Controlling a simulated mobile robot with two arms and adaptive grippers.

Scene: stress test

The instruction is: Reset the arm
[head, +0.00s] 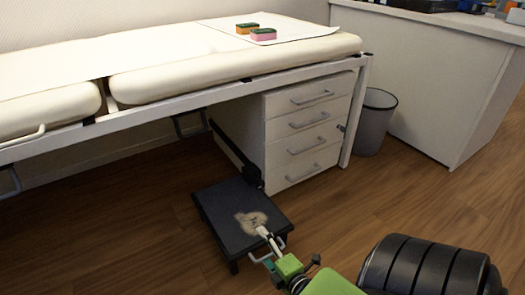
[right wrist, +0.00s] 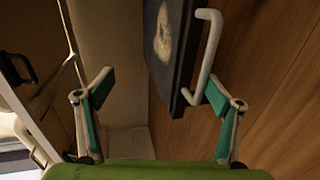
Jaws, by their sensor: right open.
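My right gripper (head: 263,248) is at the bottom centre of the head view, in front of and above the near edge of a black step stool (head: 225,218). In the right wrist view the gripper (right wrist: 159,85) has its two green-padded fingers spread wide with nothing between them. The stool's pale handle (right wrist: 206,60) passes close to the right fingertip in that view; I cannot tell if they touch. My left gripper is in neither view.
A padded exam bed (head: 230,62) bears two sponges (head: 247,28) (head: 263,34) on a white sheet. Below it stands a white drawer cabinet (head: 305,135). A grey bin (head: 373,122) and a white counter (head: 430,75) stand right. Wooden floor (head: 400,190) is clear between.

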